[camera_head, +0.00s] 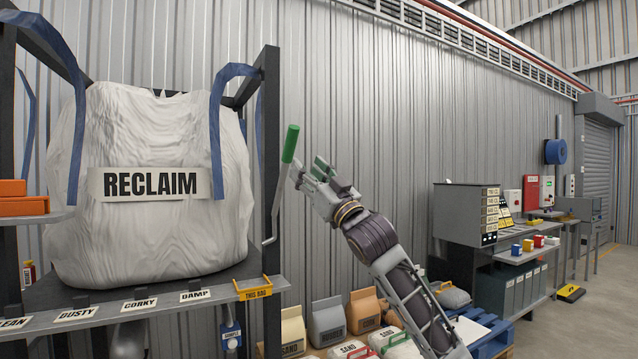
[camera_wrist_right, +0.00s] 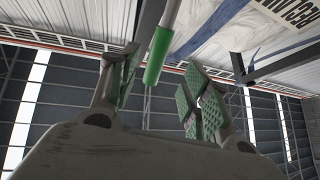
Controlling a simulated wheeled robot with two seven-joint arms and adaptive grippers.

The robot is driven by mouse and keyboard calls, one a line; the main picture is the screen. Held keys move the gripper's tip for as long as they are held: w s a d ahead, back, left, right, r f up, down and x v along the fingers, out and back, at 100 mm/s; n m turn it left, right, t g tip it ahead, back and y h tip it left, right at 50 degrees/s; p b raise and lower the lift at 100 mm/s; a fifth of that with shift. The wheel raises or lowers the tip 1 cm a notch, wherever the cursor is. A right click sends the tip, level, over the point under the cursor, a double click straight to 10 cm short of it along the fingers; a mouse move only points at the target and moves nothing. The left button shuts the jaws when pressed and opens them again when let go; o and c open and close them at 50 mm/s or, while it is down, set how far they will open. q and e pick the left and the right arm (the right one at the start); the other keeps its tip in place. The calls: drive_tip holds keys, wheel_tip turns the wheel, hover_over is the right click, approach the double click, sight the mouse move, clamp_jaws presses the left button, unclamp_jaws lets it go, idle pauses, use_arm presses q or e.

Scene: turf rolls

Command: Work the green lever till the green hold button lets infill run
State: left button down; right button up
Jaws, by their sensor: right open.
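The lever is a grey bent rod with a green grip (camera_head: 290,143), standing up beside the right post of the bag frame. My right gripper (camera_head: 307,171) is open, just right of and a little below the green grip in the head view. In the right wrist view the green grip (camera_wrist_right: 158,56) shows between the spread finger pads of my right gripper (camera_wrist_right: 164,76), with a gap on both sides. Whether it lies within their reach in depth is hard to tell. I cannot make out the green hold button. My left gripper is out of view.
A large white RECLAIM bag (camera_head: 150,235) hangs in the dark frame behind a labelled grey ledge (camera_head: 120,312). A yellow THIS BAG tag (camera_head: 253,289) sits on the ledge. A workbench (camera_head: 515,256) is further right.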

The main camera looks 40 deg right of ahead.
drive_tip(key=shift+v, duration=2.1)
